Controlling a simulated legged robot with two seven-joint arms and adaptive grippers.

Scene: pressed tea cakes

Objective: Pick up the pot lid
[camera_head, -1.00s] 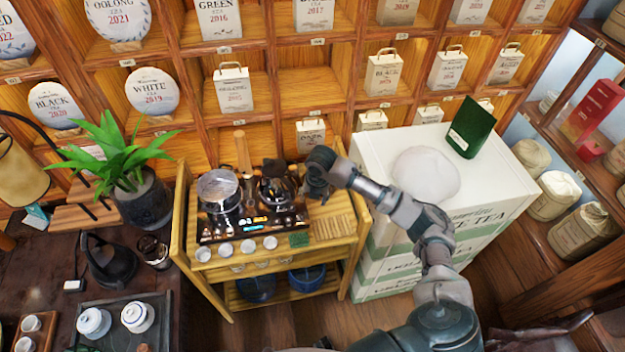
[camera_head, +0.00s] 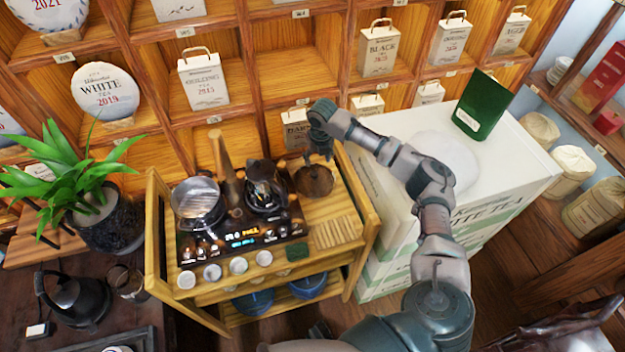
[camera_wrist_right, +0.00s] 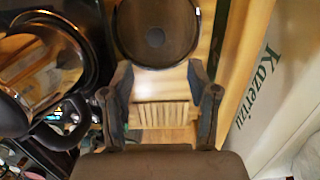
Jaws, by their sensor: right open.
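A round dark brown piece (camera_head: 313,181) with a darker middle lies on the right part of the wooden cart's top; I cannot tell for sure if it is the pot lid or a shallow dish. It also shows at the top of the right wrist view (camera_wrist_right: 157,30), just beyond the fingertips. A glass-topped pot (camera_head: 198,203) stands at the left of the cooker, and a dark-handled glass kettle (camera_head: 263,188) stands beside it. My right gripper (camera_head: 319,155) is open and empty above the brown piece; its two fingers (camera_wrist_right: 158,76) are apart. My left gripper is out of view.
Small white cups (camera_head: 238,265) line the cooker's front edge. A slatted wooden mat (camera_head: 335,232) lies in front of the brown piece. White tea boxes (camera_head: 530,165) stand right of the cart (camera_head: 352,262). Shelves with tea packages rise behind.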

